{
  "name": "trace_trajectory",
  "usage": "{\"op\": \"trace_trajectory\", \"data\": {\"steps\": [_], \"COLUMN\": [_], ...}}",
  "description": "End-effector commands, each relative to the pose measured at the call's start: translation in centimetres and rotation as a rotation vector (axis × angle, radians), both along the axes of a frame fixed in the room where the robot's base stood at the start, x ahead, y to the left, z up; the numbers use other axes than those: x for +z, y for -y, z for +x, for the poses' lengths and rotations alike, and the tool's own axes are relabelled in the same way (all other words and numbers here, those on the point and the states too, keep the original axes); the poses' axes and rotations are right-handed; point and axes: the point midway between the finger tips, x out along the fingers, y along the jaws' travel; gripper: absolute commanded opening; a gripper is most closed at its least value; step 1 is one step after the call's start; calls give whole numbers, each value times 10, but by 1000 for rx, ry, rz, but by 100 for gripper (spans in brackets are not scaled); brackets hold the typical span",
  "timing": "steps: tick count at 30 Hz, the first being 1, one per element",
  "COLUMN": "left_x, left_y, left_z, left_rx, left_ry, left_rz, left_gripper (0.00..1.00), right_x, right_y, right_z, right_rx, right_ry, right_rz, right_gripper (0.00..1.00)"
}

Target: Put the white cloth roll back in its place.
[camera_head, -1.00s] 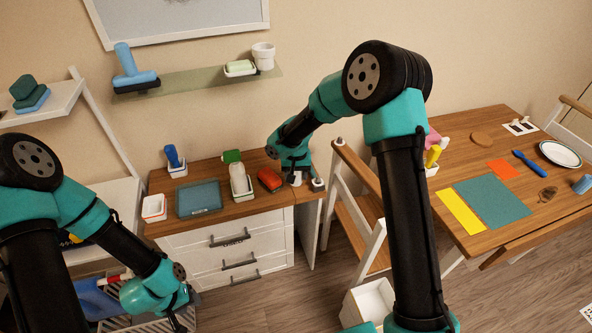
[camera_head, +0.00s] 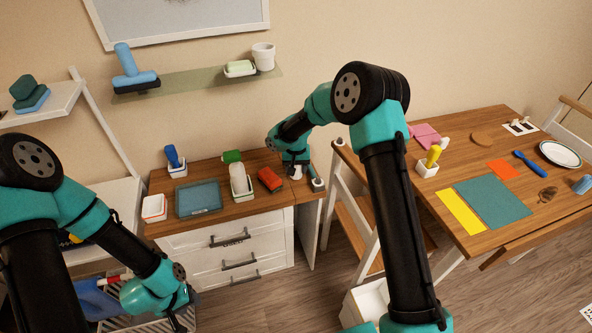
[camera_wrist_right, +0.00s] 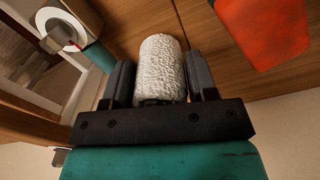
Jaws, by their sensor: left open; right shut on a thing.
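The white cloth roll (camera_wrist_right: 160,65) has a rough, textured surface and sits between the two dark fingers of my right gripper (camera_wrist_right: 158,80) in the right wrist view. The gripper is shut on it. In the head view my right gripper (camera_head: 297,172) is over the right end of the wooden cabinet top, and only a small white bit of the roll shows below it. I cannot tell whether the roll touches the wood. My left gripper (camera_head: 179,322) is open and low at the bottom left, away from the roll.
The cabinet top (camera_head: 217,222) also holds a red block (camera_head: 270,179), a white bottle-like thing (camera_head: 240,182), a teal tray (camera_head: 199,198) and a blue-handled tool (camera_head: 172,156). A white-ended cylinder (camera_head: 317,184) is at its right corner. A wooden table (camera_head: 451,168) stands to the right.

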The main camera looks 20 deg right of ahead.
Motion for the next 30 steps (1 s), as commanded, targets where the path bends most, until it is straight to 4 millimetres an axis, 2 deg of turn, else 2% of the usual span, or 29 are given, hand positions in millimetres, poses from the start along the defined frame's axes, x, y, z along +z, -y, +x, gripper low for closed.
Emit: {"op": "trace_trajectory", "data": {"steps": [3, 15, 16, 24, 30], "left_x": [0, 0, 0, 0, 0], "left_y": [0, 0, 0, 0, 0], "left_z": [0, 0, 0, 0, 0], "left_rx": [0, 0, 0, 0, 0], "left_ry": [0, 0, 0, 0, 0], "left_rz": [0, 0, 0, 0, 0], "left_gripper": [43, 43, 43, 43, 43], "right_x": [-10, -14, -14, -14, -13], "right_y": [0, 0, 0, 0, 0], "right_z": [0, 0, 0, 0, 0], "right_rx": [-1, -1, -1, 0, 0], "right_ry": [1, 0, 1, 1, 1], "right_rz": [1, 0, 0, 0, 0], "right_gripper": [1, 1, 54, 78, 78]}}
